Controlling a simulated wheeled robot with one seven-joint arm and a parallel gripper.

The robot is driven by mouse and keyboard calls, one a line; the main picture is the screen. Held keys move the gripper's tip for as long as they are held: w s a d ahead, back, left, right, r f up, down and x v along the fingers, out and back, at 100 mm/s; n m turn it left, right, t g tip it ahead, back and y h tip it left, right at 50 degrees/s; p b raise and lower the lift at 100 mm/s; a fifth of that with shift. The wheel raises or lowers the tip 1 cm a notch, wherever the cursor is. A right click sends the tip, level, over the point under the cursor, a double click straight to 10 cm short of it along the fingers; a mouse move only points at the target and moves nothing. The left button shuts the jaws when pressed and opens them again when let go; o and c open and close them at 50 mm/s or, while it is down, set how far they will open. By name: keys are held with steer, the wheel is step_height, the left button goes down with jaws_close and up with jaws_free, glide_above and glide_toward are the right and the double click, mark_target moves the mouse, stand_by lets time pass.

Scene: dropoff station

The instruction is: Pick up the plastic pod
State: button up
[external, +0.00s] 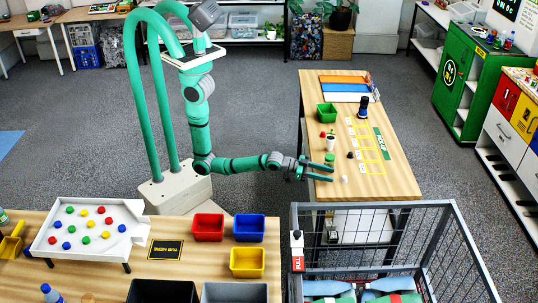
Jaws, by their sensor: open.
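My gripper (332,173) is open, with its two teal fingers reaching over the left edge of the wooden table (395,180) on the right. Nothing shows between the fingers. Several small items are near it: a white one (344,180) just right of the fingertips, a green one (329,158) just behind them, a black one (350,155), a white cup-like one (331,144) and red bits (322,134). Which of these is the plastic pod I cannot tell at this size.
A green bin (328,113), a dark bottle-like object (363,107) and a green sign (381,143) are farther along the table. A grey wire cart (470,255) stands at its near end. Coloured bins (208,228) and a white ball tray (45,240) are on the front table.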

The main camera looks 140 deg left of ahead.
mark_target(338, 180)
steer(key=shift+x, duration=2.85)
steer(key=shift+w+d+r, duration=0.1)
steer(key=shift+r, duration=0.05)
jaws_close()
